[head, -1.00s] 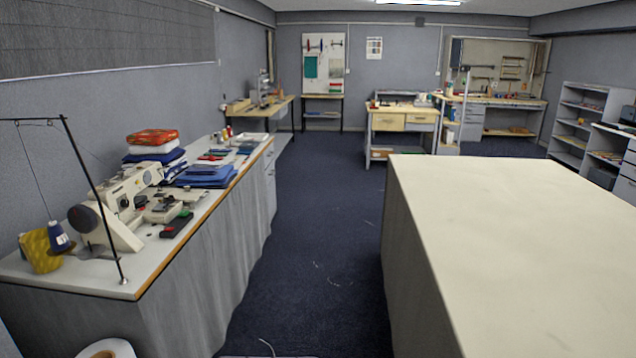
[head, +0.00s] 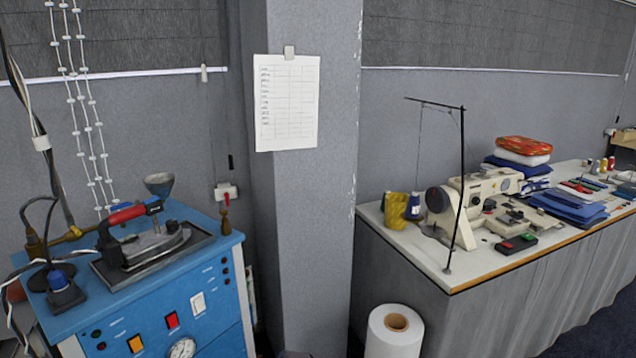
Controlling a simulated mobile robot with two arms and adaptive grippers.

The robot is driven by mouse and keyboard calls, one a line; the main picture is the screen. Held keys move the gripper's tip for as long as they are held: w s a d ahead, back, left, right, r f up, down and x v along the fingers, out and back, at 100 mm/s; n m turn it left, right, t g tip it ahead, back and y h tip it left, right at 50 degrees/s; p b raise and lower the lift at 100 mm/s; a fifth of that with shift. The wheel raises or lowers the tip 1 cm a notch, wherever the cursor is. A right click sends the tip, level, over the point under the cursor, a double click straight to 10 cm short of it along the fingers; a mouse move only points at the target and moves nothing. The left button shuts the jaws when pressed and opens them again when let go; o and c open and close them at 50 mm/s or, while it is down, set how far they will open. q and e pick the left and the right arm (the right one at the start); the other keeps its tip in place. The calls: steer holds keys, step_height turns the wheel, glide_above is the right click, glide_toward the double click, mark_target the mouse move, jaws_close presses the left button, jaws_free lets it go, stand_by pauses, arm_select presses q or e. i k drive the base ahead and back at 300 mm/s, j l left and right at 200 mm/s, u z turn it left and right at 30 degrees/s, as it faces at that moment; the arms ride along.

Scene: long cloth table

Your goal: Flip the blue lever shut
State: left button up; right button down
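I cannot clearly make out a blue lever in the head view. Blue parts show on and around the blue steam station (head: 215,260) at left. A blue knob or cap (head: 62,287) sits at its left front corner. A small blue part (head: 121,211) shows behind the iron (head: 150,248), whose red handle has a blue end. Brass pipe fittings (head: 72,233) stand at the station's back left. Neither of my grippers is in view.
A grey wall column (head: 300,200) with a paper sheet (head: 286,102) stands right of the station. A white roll (head: 394,330) stands on the floor. The cloth-skirted table (head: 470,270) with a sewing machine (head: 470,200) is at right. Cables hang at far left.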

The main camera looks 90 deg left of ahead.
mark_target(121, 205)
steer(key=u, duration=3.9)
steer(key=i+l, duration=0.1)
steer(key=l, duration=0.45)
steer(key=i+l, duration=0.1)
steer(key=l, duration=0.4)
steer(key=i+l, duration=0.1)
steer(key=l, duration=0.45)
steer(key=l+u, duration=0.1)
steer(key=l, duration=0.3)
steer(key=u, duration=1.3)
